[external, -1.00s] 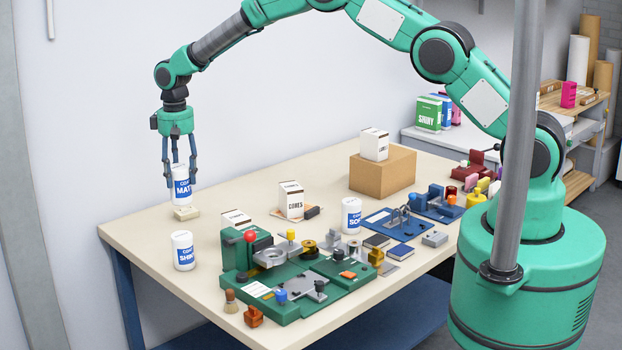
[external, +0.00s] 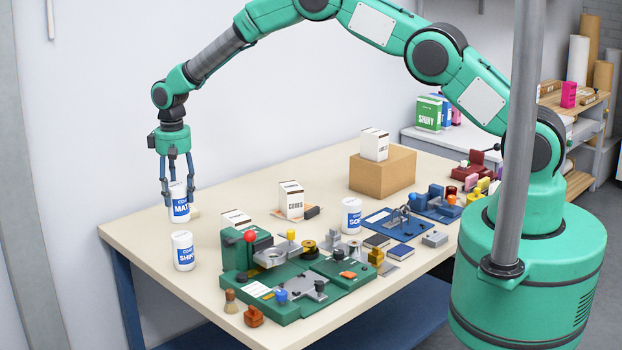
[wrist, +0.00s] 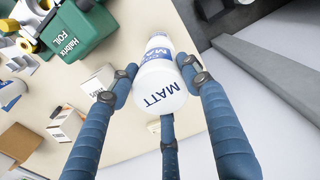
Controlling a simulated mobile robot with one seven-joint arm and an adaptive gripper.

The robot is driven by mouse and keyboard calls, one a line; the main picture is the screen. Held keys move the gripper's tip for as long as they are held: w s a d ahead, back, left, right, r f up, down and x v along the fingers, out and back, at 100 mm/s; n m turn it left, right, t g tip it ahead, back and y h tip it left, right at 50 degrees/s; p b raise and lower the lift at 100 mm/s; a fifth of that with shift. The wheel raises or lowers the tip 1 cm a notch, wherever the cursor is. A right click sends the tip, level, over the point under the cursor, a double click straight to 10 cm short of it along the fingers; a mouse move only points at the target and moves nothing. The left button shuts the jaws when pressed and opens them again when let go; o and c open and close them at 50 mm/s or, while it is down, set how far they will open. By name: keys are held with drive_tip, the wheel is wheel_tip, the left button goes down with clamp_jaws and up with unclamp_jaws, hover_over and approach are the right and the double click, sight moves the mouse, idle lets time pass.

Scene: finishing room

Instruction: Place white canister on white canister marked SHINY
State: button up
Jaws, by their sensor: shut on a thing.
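My gripper (external: 178,193) is shut on a white canister (external: 180,210) with a blue label reading MATT and holds it upright above the table's far left part. In the wrist view, the MATT canister (wrist: 160,92) sits between my three blue fingers, its marked lid toward the camera. The white canister marked SHINY (external: 183,252) stands upright on the table, below and slightly nearer the camera than the held one. The two look apart. In the wrist view the held canister hides most of what lies beneath it.
A small beige block (external: 195,212) lies just behind the held canister. A green fixture (external: 300,285) stands right of the SHINY canister, with a white box (external: 236,218) behind it. Another white canister (external: 351,216) stands mid-table. The table's left edge is close to SHINY.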

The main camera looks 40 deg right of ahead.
sight(179, 207)
drive_tip(key=shift+f, duration=0.45)
drive_tip(key=shift+f+p, duration=0.35)
drive_tip(key=shift+f, duration=1.5)
drive_tip(key=shift+f, duration=0.2)
drive_tip(key=o, duration=1.4)
drive_tip(key=shift+r, duration=0.2)
wheel_tip(179, 207, up, 12)
drive_tip(key=shift+b, duration=1.05)
